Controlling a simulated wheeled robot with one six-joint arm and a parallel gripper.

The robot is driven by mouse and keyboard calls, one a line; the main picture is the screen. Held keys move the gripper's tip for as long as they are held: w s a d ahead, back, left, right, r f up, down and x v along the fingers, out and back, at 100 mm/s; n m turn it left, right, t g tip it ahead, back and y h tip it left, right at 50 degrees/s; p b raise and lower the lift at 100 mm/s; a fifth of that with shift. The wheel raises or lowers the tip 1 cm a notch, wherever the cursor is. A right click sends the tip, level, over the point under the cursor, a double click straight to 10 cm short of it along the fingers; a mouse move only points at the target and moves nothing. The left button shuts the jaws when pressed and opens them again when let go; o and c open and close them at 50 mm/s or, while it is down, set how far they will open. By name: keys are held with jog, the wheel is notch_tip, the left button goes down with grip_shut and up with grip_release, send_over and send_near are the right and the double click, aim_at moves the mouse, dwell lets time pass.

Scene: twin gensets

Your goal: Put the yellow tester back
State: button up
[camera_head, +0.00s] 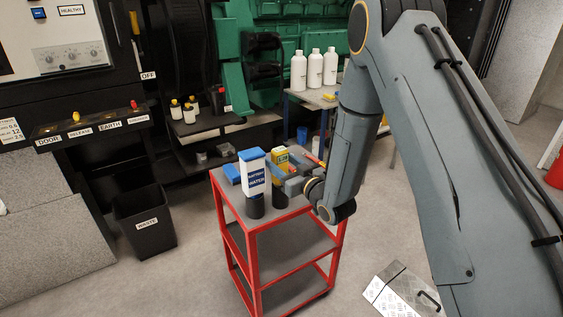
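The yellow tester (281,155) stands upright over the top of the red cart, just right of a white bottle. A dark round holder (280,195) shows below it; I cannot tell whether the tester sits in it or hangs above it. My gripper (283,176) reaches in from the right, with its fingers at the tester's lower part. The fingers overlap the tester in this view, and their gap is too small and hidden to tell whether they grip it.
The red cart (262,222) also carries the white bottle labelled water (254,175) in a dark holder, close left of my gripper, and a blue item (232,173). A waste bin (145,219) stands left. A table with white bottles (315,70) stands behind.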

jog(key=shift+o, duration=0.7)
jog(key=shift+r, duration=0.2)
jog(key=b+v, duration=0.3)
jog(key=v, duration=0.9)
jog(key=s+d+f+m+g+h, duration=0.35)
jog(key=d+g+h, duration=0.25)
jog(key=d+h, duration=0.3)
jog(key=s+d+m+g, duration=0.1)
jog(key=s+g, duration=0.3)
jog(key=s, duration=0.5)
jog(key=s+d+r+m+g+h, duration=0.1)
jog(key=s+d+m+g, duration=0.1)
jog(key=s, duration=0.8)
jog(key=shift+d+r+g, duration=0.3)
jog(key=shift+d+g, duration=0.5)
jog(key=shift+g, duration=0.2)
